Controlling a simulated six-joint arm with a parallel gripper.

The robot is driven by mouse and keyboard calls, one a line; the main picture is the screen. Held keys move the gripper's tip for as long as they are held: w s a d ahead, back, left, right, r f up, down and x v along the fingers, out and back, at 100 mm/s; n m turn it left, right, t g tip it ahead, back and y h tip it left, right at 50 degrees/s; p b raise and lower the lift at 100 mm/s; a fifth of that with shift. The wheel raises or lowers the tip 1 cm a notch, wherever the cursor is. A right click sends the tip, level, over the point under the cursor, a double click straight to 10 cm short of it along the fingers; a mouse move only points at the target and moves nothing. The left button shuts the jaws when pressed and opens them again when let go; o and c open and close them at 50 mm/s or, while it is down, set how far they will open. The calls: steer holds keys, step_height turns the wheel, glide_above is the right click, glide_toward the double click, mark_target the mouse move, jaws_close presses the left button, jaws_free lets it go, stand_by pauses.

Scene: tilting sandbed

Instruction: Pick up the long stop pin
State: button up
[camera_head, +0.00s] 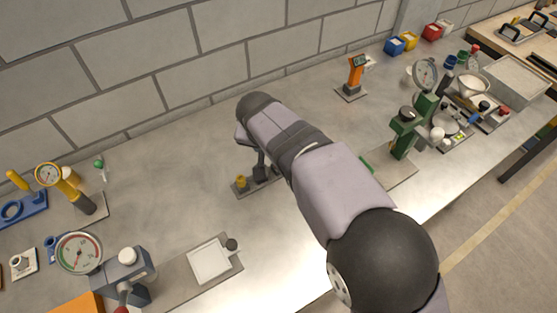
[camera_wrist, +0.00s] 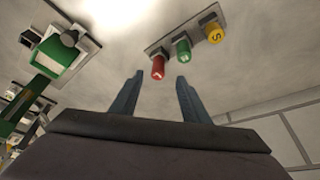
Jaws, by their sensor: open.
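In the wrist view, a grey rack (camera_wrist: 165,47) holds three coloured stop pins in a row. The red pin (camera_wrist: 158,67) carries a pale mark that I cannot read surely; it looks like the long one. The green pin (camera_wrist: 183,50) is in the middle. The yellow pin (camera_wrist: 214,35), marked S, is at the right end. My gripper (camera_wrist: 160,77) is open and empty. The red pin shows in the gap between its fingertips, nearer the left finger, and no contact is visible. In the head view, my arm hides most of the rack (camera_head: 268,182); the yellow pin (camera_head: 240,182) shows.
In the head view, a green dial-gauge stand (camera_head: 405,135) stands to the right. A grey gauge block (camera_head: 125,275) and a white plate (camera_head: 210,260) are at front left. An orange device (camera_head: 356,75) stands behind. The bench around the rack is mostly clear.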

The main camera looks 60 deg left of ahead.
steer(key=shift+w+p+x, duration=0.15)
steer(key=shift+p+x, duration=0.75)
steer(key=shift+x, duration=0.45)
steer(key=shift+w+p+x, duration=0.1)
steer(key=shift+p+x, duration=0.8)
steer(key=shift+x, duration=0.45)
steer(key=shift+w+a+f, duration=0.15)
steer(key=shift+a+f, duration=0.05)
steer(key=shift+f, duration=0.4)
jaws_close()
